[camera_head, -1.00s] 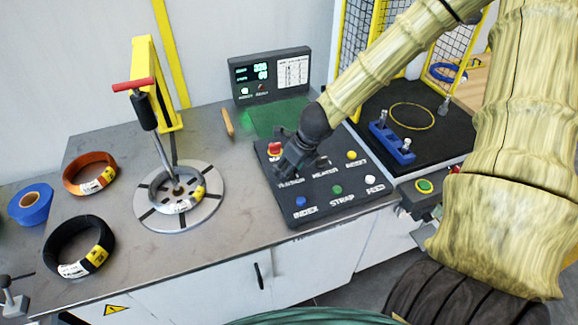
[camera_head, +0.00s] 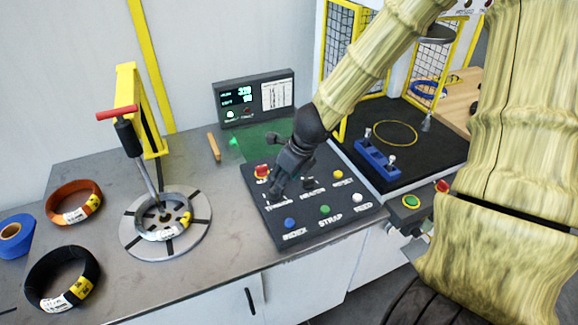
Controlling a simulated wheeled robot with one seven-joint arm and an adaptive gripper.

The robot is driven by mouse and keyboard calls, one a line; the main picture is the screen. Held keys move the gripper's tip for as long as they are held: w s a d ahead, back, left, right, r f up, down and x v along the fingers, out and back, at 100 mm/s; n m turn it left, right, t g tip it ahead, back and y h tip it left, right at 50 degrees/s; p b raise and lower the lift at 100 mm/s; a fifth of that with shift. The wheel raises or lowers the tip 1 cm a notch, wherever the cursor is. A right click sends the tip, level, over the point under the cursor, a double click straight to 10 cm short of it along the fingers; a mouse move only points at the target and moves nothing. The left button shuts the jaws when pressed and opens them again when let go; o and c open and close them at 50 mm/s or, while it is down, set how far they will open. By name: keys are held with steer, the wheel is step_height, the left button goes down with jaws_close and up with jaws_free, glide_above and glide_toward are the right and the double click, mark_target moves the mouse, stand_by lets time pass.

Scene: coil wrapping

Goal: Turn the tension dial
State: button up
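The control panel (camera_head: 297,232) is a dark box on the bench with labelled knobs and coloured buttons. The tension dial sits at the panel's left, above the "TENSION" label (camera_head: 278,202); my gripper hides most or all of it. My gripper (camera_head: 276,189) is dark and points down over that spot. Whether its fingers touch the dial, and whether they are open or shut, cannot be made out. The display (camera_head: 254,97) behind the panel shows lit green digits, too small to read surely.
A red emergency button (camera_head: 262,171) is close to my gripper. A round turntable (camera_head: 130,232) holds a coil under a yellow-framed press (camera_head: 127,90). Orange (camera_head: 73,192) and black (camera_head: 42,263) coils lie at the left. A blue clamp fixture (camera_head: 377,158) stands on the right.

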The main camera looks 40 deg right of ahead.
steer(key=shift+v, duration=2.45)
